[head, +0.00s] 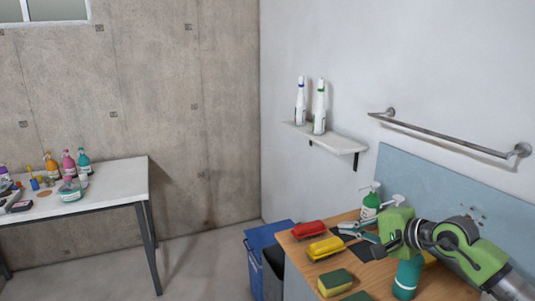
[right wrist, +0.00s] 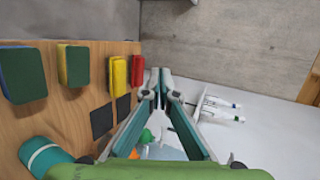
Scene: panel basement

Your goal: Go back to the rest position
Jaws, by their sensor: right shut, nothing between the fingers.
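My right gripper (head: 347,232) is green with teal and grey fingers, above the far part of the wooden counter (head: 299,252). It is shut with nothing in it. In the right wrist view its fingertips (right wrist: 161,80) meet, with the counter to the left. My left gripper does not show. A white-topped green bottle (head: 370,203) stands behind the gripper.
A white shelf (head: 335,141) with two white bottles and a towel rail (head: 450,135) are on the right wall. A blue bin (head: 258,248) stands left of the counter. A white table (head: 115,182) with several bottles stands at left. The floor between is clear.

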